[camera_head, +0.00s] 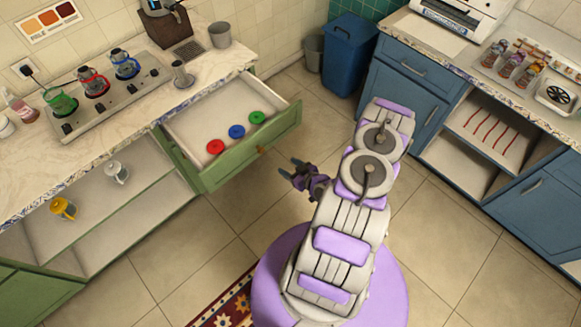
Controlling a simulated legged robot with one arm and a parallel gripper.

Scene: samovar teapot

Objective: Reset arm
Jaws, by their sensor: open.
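My gripper (292,170) is dark with purple parts and stands open and empty over the tiled floor, to the right of and below the open drawer (281,107). It appears clear of the drawer front. My arm is folded above my purple base. On the stove panel (84,118) stand a green-trimmed pot (60,102), a red-trimmed pot (93,82) and a blue-trimmed pot (125,63).
Open shelves below the left counter hold a yellow pot (63,208) and a white pot (117,172). A blue bin (348,55) stands at the back. Blue cabinets (405,85) line the right side. The tiled floor between is mostly clear, with a patterned rug (230,306) in front.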

